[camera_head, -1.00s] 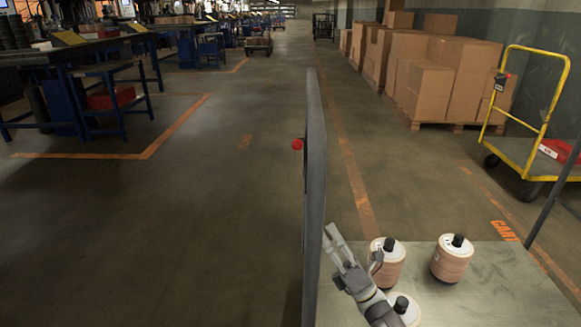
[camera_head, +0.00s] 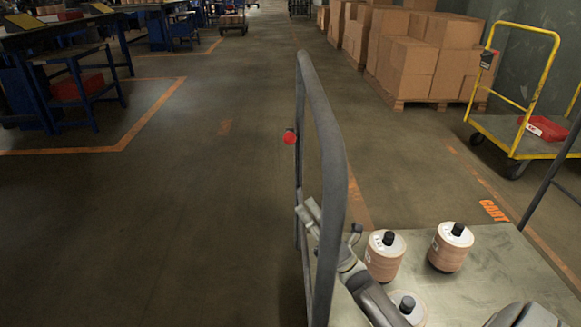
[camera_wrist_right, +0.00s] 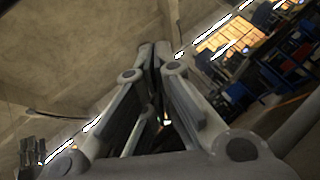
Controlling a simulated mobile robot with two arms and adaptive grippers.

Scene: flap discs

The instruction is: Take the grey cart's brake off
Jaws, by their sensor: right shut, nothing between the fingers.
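The grey cart's tall handle frame (camera_head: 330,165) stands in the middle of the head view. A red knob (camera_head: 290,137) sits on the far upright of that frame, partly behind it. The cart's flat deck (camera_head: 470,290) spreads out at the lower right. My right gripper (camera_head: 307,211) is low beside the handle, below the red knob and apart from it. Its fingers are shut and empty. They also show together in the right wrist view (camera_wrist_right: 155,50), where I see no knob. My left gripper is not in view.
Three stacks of flap discs (camera_head: 450,247) stand on the deck just right of my right arm. A yellow cart (camera_head: 500,130) with a red box (camera_head: 543,128) and pallets of cardboard boxes (camera_head: 420,65) are beyond. The floor left of the handle is clear.

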